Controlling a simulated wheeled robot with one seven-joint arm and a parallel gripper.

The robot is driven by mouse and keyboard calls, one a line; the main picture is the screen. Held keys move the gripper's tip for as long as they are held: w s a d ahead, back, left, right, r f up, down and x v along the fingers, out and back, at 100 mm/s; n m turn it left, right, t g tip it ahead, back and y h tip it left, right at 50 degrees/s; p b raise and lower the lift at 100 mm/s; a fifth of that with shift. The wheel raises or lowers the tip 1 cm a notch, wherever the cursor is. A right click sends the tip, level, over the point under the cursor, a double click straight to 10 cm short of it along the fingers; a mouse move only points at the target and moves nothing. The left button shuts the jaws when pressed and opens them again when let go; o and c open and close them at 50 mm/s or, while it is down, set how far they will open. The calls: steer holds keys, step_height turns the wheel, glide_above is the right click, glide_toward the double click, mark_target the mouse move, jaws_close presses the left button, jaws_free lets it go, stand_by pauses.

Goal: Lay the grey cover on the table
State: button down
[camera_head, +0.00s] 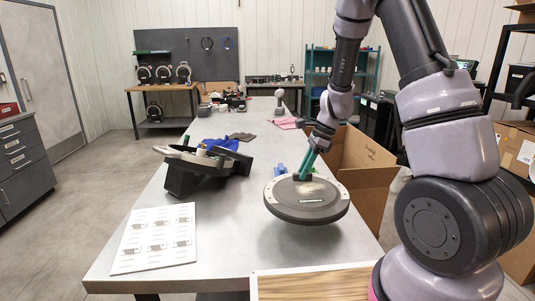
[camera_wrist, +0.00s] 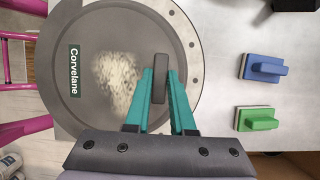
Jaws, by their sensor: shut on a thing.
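The grey cover (camera_head: 300,212) is a round disc with a pale dusty patch, a lighter rim arc and a small label. In the head view it is above the front right of the table (camera_head: 225,262), with a shadow beneath it. My gripper (camera_head: 304,176) is shut on the handle of the cover. In the wrist view the teal fingers of my gripper (camera_wrist: 160,88) close around the dark upright handle (camera_wrist: 160,66). The cover's face (camera_wrist: 75,95) reads "Corvelane" there. Its underside is hidden.
A black seed meter housing (camera_head: 205,172) stands left of the cover. A printed sheet (camera_head: 155,240) lies at front left. A blue block (camera_wrist: 262,66) and a green block (camera_wrist: 257,118) lie beside the cover. A cardboard box (camera_head: 362,180) stands right of the table. The front middle is bare.

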step_height(320, 180, down, 8)
steer(key=shift+d+f, duration=0.1)
steer(key=shift+f, duration=0.15)
steer(key=c, duration=0.8)
jaws_free()
steer(key=shift+f, duration=0.1)
steer(key=shift+o, duration=0.2)
